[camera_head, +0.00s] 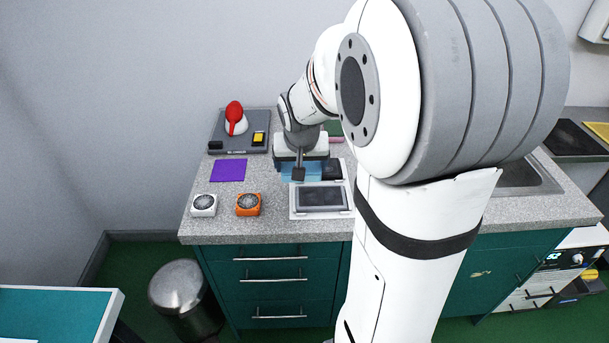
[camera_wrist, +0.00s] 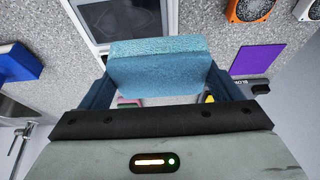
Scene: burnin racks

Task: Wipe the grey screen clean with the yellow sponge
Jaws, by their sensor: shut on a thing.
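My gripper (camera_wrist: 155,85) is shut on a light blue sponge (camera_wrist: 155,65), with one dark blue finger at each side of it. In the head view my gripper (camera_head: 299,172) is over the counter, at the back edge of the screen unit, and a strip of the blue sponge shows beside it. The grey screen (camera_head: 322,198) sits in a white frame on the counter; it also shows in the wrist view (camera_wrist: 125,15), with faint marks on its glass. The held sponge is blue, not yellow. Whether it touches the frame is unclear.
An orange dial (camera_head: 248,204), a white dial (camera_head: 204,205) and a purple mat (camera_head: 228,170) lie left of the screen. A dark grey board (camera_head: 225,146) behind them carries a red-and-white object and a small yellow-black block (camera_head: 258,138). My arm hides the counter's middle.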

